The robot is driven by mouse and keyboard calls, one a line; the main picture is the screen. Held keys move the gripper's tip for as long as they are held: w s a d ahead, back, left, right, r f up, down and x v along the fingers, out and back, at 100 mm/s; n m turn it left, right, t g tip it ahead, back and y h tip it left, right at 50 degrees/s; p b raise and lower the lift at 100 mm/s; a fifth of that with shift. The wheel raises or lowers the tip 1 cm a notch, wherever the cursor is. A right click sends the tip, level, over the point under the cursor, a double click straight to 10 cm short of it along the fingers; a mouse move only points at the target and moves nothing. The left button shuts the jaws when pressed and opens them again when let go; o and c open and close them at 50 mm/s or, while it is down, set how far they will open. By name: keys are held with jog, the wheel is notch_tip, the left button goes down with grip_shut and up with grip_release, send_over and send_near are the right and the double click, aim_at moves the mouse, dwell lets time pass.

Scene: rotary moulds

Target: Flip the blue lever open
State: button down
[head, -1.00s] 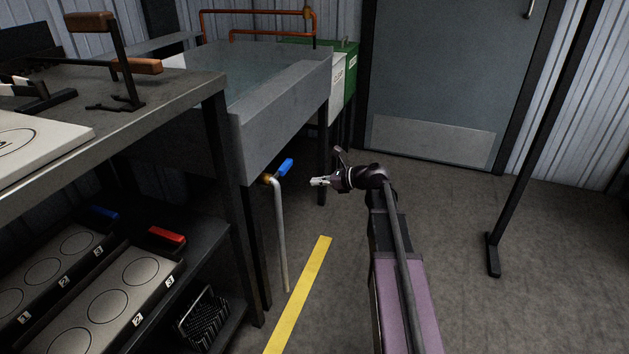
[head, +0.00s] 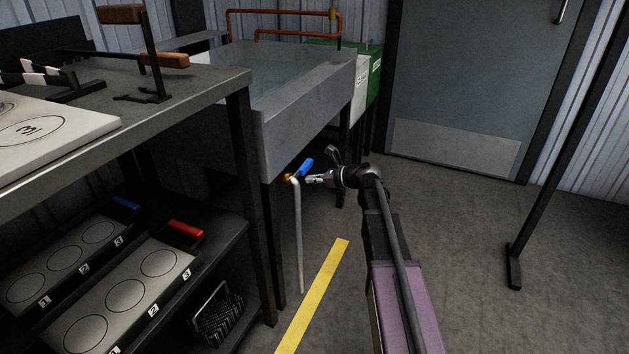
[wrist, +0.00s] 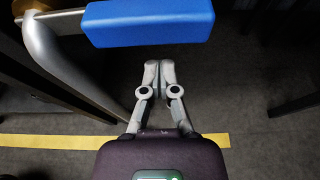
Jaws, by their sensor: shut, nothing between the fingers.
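The blue lever (head: 305,168) sits on a brass valve (head: 291,178) at the front corner of the grey metal tank. It points up and to the right in the head view. In the wrist view the blue lever (wrist: 150,22) lies across the top of the picture, beyond my fingertips. My gripper (head: 309,180) is shut and empty, just right of the valve and slightly below the lever. In the wrist view my gripper (wrist: 159,66) has its fingertips together, close to the lever's lower edge. I cannot tell whether they touch it.
A grey drain pipe (head: 299,240) runs down from the valve. The grey tank (head: 310,115) stands above it. A dark shelf with moulds (head: 125,295) is at the left. A yellow floor stripe (head: 315,295) lies below. Floor at the right is clear up to a black post (head: 515,262).

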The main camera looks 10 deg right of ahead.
jog(key=shift+r+p, duration=0.8)
jog(key=shift+r, duration=0.3)
jog(key=shift+a+r, duration=0.15)
jog(key=shift+a, duration=0.05)
